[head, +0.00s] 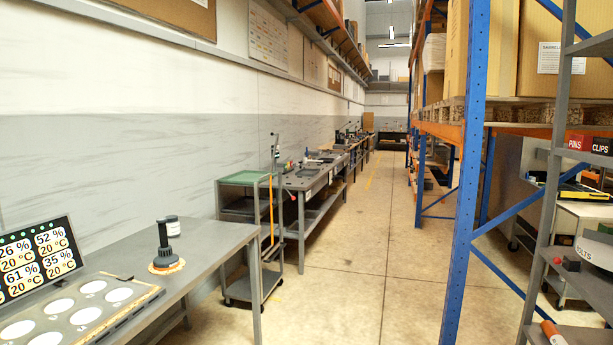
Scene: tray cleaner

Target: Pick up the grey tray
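A flat grey tray-like board (122,283) with several round white discs lies on the near grey table (205,243) at the lower left; its left end is cut off by the picture edge. I cannot tell whether this is the grey tray of the task. Farther back, dark grey flat shapes (303,173) lie on a long workbench (318,182) along the wall, too small to make out. Neither of my grippers is in view.
A green-topped cart (245,178) stands behind. Blue-orange racking (466,170) lines the right; the concrete aisle (345,270) is clear.

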